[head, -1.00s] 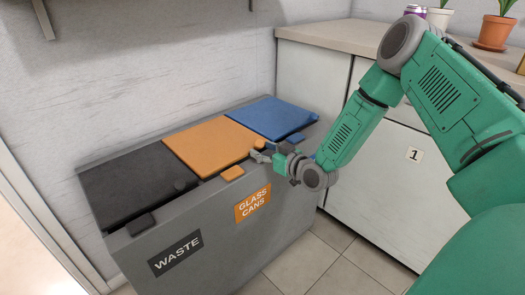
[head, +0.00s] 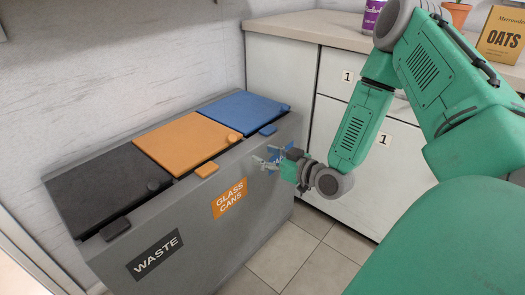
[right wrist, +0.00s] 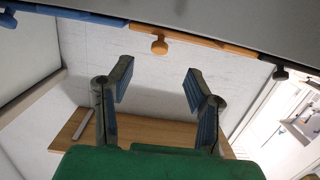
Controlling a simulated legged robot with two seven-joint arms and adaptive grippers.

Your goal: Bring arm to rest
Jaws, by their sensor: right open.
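My right gripper (head: 264,157) is open and empty. In the head view it is in front of the bin's front face, overlapping a blue label (head: 284,151) below the blue lid. Whether it touches the bin cannot be told. In the right wrist view the two fingers of the right gripper (right wrist: 157,82) stand wide apart with nothing between them. My green right arm comes in from the right with its elbow raised. My left gripper is not in view.
The grey bin (head: 155,215) has black (head: 100,185), orange (head: 185,142) and blue (head: 240,108) lids, all looking closed. White cabinets (head: 282,75) stand behind. The counter (head: 300,28) holds a purple can (head: 374,14) and an oats box (head: 500,38). Tiled floor (head: 285,255) is clear.

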